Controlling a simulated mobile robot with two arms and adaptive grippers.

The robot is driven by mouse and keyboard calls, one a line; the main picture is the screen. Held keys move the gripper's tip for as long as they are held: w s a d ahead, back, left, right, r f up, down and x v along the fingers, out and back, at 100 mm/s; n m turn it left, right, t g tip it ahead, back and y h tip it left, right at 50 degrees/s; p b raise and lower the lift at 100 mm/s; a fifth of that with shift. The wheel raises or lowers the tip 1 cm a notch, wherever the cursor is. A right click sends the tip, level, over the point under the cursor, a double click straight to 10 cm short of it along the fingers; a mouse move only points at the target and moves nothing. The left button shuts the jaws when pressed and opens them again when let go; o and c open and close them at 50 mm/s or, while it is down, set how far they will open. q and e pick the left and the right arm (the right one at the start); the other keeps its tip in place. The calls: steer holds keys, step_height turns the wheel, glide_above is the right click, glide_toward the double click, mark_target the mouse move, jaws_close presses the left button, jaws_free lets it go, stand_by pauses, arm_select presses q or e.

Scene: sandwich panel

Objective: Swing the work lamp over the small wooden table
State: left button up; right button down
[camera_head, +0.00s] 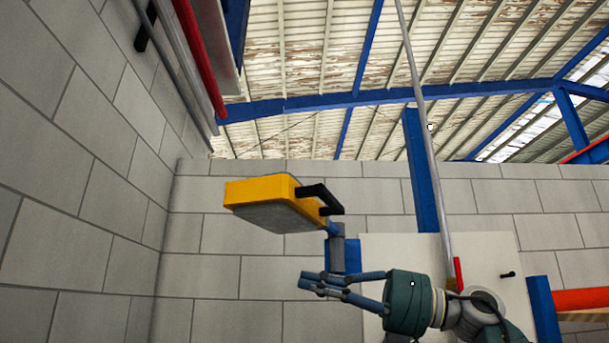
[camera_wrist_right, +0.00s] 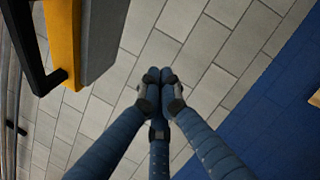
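The work lamp (camera_head: 262,202) is a yellow box with a dark grey face and a black handle, high up in front of the block wall. My right gripper (camera_head: 306,281) is just below and to the right of it, pointing left. In the right wrist view, the fingers of this gripper (camera_wrist_right: 160,76) meet at their tips with nothing between them. The lamp (camera_wrist_right: 64,40) fills the upper left there, with its black handle, apart from the fingertips. I cannot tell whether a short grey-blue upright piece under the handle touches a finger. The small wooden table and my left gripper are not seen.
A block wall (camera_head: 80,190) runs along the left and another stands behind. Pipes, one of them red (camera_head: 200,55), run along the upper left. A thin grey pole (camera_head: 425,130) rises beside my right arm. A white panel (camera_head: 485,255) is behind the arm.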

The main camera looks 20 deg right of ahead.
mark_target(287, 191)
steer(key=s+d+r+n+t+h, duration=0.1)
steer(key=s+d+r+n+h, duration=0.1)
steer(key=s+r, duration=0.4)
steer(key=s+d+r+n+t+h+p, duration=0.1)
steer(key=s+d+r, duration=0.3)
steer(key=s, duration=0.9)
step_height(287, 191, up, 3)
steer(key=shift+s+f+n+h+p, duration=0.1)
steer(key=shift+s+n+h+p, duration=0.15)
steer(key=shift+n+h, duration=0.35)
steer(key=shift+w, duration=0.1)
steer(key=shift+a, duration=0.1)
steer(key=p+x, duration=0.3)
steer(key=x, duration=0.9)
steer(key=shift+w+a, duration=0.1)
steer(key=shift+w, duration=0.1)
steer(key=shift+p+x, duration=0.3)
steer(key=shift+x, duration=0.45)
